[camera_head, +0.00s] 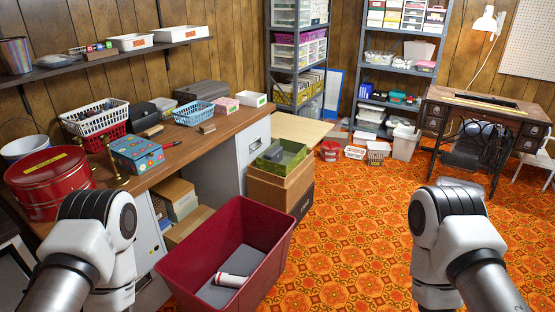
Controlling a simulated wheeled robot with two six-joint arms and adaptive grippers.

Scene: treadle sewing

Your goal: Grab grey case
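A dark grey case (198,93) lies at the back of the wooden desk (215,135), close to the panelled wall. It is partly hidden by the blue basket and small boxes in front of it. A smaller dark grey box (143,117) sits nearer, beside the white basket. I cannot tell for certain which of the two is the named case. White joints of my left and right arms show at the bottom left and bottom right. Neither gripper can be made out, and neither arm touches anything on the desk.
The desk holds a blue basket (194,113), white basket (96,118), patterned blue box (137,154) and red tin (48,183). A dark red bin (225,250) stands on the floor in front. Patterned orange floor (345,240) is clear toward the sewing table (485,107).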

